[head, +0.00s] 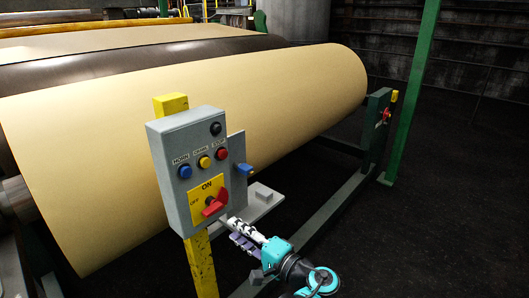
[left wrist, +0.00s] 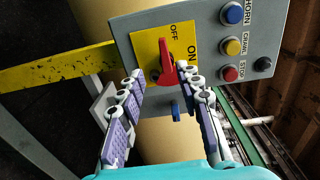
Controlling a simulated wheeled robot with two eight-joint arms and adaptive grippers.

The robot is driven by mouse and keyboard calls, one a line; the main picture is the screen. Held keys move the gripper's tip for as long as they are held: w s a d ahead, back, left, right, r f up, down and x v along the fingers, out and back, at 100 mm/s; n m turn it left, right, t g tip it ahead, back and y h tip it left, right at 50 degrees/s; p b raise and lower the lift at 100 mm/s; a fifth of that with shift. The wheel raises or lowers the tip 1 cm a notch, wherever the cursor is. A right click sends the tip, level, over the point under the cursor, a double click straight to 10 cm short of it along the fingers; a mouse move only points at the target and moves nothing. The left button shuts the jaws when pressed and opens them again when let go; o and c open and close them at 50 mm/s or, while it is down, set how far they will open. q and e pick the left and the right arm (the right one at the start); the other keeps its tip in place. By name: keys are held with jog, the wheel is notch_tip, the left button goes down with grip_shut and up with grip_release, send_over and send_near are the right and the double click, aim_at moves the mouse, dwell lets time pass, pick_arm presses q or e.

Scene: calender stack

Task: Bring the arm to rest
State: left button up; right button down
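A grey control box (head: 185,160) stands on a yellow post, with a red rotary switch (head: 216,205) on a yellow ON/OFF plate (head: 192,204). My left gripper (head: 237,230) is just in front of the switch, low and to its right in the head view. In the left wrist view its two fingers are spread apart, with the red switch (left wrist: 167,63) showing between and beyond the tips. The gripper is open and holds nothing. I cannot tell whether a finger touches the switch. My right gripper is not in view.
Blue, yellow and red buttons sit above the switch, with a black knob (head: 215,129). A large tan roll (head: 290,95) is behind the box. A grey bracket (head: 258,204) is close above my gripper. A green post (head: 411,90) stands right; dark floor there is clear.

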pick_arm(q)
jog(key=s+a+f+n+g+h, duration=0.2)
jog(key=s+a+f+g+h, duration=0.35)
jog(key=a, duration=0.55)
jog(key=s+d+f+n+t+h, duration=0.2)
jog(key=s+f+n+h, duration=0.3)
jog(key=s+h, duration=0.3)
jog(key=s+d+f, duration=0.1)
jog(key=s, duration=0.2)
jog(key=shift+s+f, duration=0.25)
jog(key=shift+f, duration=0.05)
